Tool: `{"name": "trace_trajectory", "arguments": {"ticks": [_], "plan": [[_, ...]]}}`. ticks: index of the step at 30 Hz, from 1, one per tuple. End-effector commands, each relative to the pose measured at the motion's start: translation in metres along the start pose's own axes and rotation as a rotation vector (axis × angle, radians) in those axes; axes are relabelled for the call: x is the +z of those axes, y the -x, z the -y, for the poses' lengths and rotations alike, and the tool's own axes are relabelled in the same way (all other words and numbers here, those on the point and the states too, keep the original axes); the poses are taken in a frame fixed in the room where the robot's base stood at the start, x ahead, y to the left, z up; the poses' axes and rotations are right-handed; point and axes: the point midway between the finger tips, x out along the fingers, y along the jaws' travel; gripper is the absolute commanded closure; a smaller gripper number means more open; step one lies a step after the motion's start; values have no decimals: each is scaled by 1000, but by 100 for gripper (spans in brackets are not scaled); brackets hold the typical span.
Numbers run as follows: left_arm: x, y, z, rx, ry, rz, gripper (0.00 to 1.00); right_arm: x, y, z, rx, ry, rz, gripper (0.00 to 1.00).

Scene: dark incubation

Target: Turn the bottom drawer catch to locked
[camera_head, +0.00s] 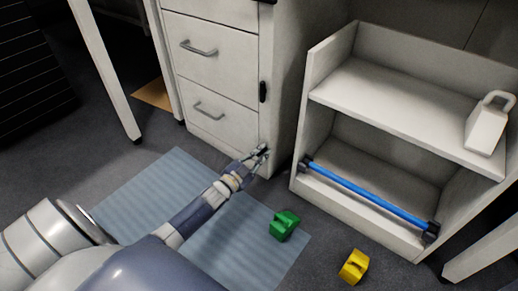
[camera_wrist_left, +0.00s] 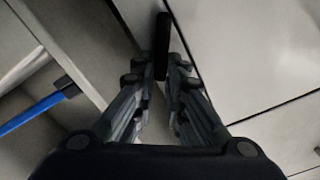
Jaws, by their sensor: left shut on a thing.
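The white drawer cabinet (camera_head: 222,80) stands at the upper middle of the head view. My left gripper (camera_head: 262,152) is at the lower right edge of its front, beside the bottom drawer (camera_head: 225,122). In the left wrist view a long black catch (camera_wrist_left: 163,40) stands upright in the picture against the pale front. The left fingertips (camera_wrist_left: 162,80) are shut on its near end. In the head view the gripper hides this catch, so its setting cannot be told there. Another black catch (camera_head: 263,91) shows higher on the same edge. My right gripper is not in view.
A white shelf unit (camera_head: 345,205) stands to the right, with a blue bar (camera_head: 370,192) across its lower front and a pale weight-shaped object (camera_head: 487,130) on its shelf. A green block (camera_head: 284,225) lies on the blue mat (camera_head: 150,190). A yellow block (camera_head: 354,266) lies on the floor.

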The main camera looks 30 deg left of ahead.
Motion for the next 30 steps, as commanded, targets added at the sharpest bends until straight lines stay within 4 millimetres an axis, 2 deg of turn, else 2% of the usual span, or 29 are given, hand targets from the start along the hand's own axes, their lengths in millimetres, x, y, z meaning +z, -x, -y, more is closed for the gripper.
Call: {"name": "trace_trajectory", "arguments": {"ticks": [12,30], "plan": [[2,0,-11,0,-394,0,100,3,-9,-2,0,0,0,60],[11,0,-22,0,-888,0,100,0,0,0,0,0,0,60]]}}
